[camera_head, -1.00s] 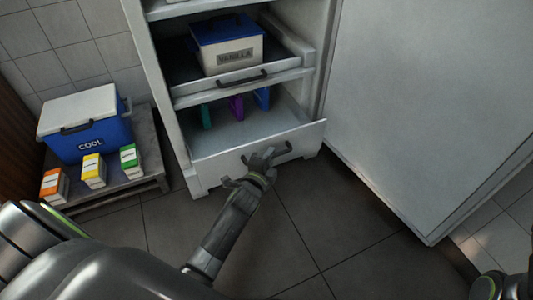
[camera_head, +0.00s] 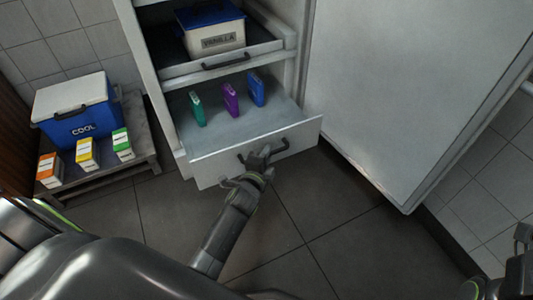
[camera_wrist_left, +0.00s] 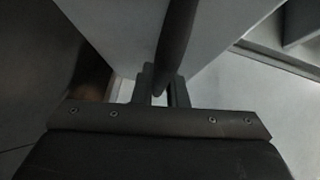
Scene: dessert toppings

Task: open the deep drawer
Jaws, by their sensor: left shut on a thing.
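The deep drawer (camera_head: 215,170) is the white bottom drawer of the cabinet. It stands pulled out, and its floor shows. Its dark bar handle (camera_head: 283,148) is on the front panel. My left gripper (camera_head: 262,158) is at the handle and shut on it. In the left wrist view the handle (camera_wrist_left: 178,40) runs down between the fingers (camera_wrist_left: 160,88). Part of my right arm shows at the lower right edge of the head view; its jaws cannot be made out.
Inside the drawer stand a teal packet (camera_head: 197,109), a purple packet (camera_head: 231,100) and a blue packet (camera_head: 257,90). A cooler (camera_head: 75,120) and cartons are at left. The open door (camera_head: 410,90) is at right.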

